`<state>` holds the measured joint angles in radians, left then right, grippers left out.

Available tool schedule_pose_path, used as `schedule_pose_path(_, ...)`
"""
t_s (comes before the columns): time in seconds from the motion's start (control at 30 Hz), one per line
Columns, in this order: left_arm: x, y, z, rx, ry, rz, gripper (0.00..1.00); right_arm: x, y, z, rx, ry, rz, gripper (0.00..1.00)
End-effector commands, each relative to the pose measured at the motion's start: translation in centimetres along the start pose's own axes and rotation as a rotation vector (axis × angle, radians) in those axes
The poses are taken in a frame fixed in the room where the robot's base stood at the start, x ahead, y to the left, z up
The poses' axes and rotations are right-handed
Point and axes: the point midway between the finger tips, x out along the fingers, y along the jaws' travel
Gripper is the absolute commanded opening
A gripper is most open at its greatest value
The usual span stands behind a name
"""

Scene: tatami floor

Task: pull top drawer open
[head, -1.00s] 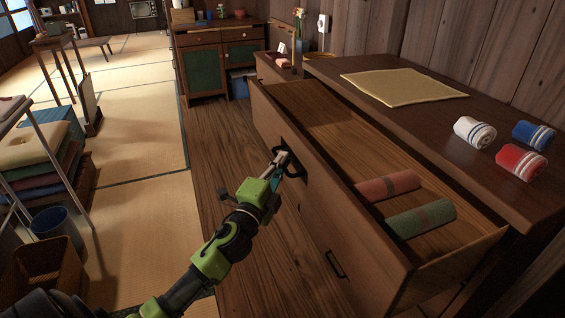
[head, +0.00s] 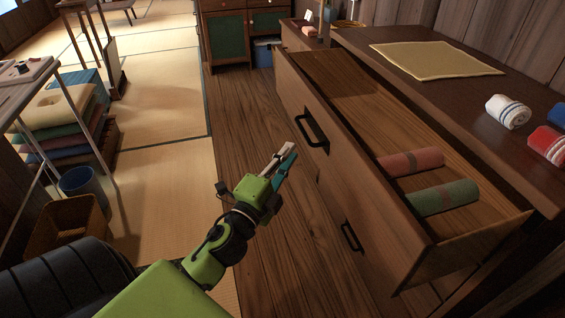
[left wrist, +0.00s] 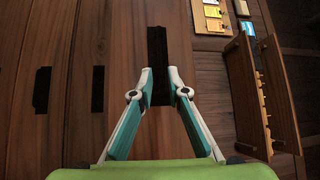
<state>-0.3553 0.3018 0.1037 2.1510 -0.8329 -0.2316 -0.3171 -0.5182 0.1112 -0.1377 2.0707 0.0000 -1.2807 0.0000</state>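The top drawer (head: 345,165) is pulled well out from the dark wooden chest (head: 545,195). Its inside shows from above, with a pink rolled towel (head: 411,162) and a green rolled towel (head: 442,198) in it. Its black handle (head: 312,131) is on the front face. My left gripper (head: 287,153) is off the handle, a little in front of and below it. My right gripper is not in view.
A yellow cloth (head: 436,60), a white towel (head: 508,112) and a red towel (head: 548,145) lie on the chest top. A lower handle (head: 351,237) sits below the drawer. Left are a basket (head: 68,225), a blue bin (head: 82,186) and stacked cushions (head: 62,125). Floor between is clear.

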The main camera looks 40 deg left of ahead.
Motion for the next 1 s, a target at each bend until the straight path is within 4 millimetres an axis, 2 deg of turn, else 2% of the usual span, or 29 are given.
schedule_pose_path(0.1,-1.5,0.1,0.0,-0.001,-0.002,0.001,0.15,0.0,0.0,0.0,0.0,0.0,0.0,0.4)
schedule_pose_path(0.23,-2.4,0.0,0.0,-0.001,0.0,0.0,0.15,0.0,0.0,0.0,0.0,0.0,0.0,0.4)
schedule_pose_path(0.83,-2.6,0.0,0.0,-0.001,0.0,0.0,0.15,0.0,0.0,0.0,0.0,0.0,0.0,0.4)
schedule_pose_path(0.93,-2.7,0.9,0.4,-0.038,-0.026,0.024,0.15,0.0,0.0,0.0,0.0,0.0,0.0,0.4)
schedule_pose_path(1.0,-3.1,2.8,1.2,-0.116,-0.078,0.074,0.15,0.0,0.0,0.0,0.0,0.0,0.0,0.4)
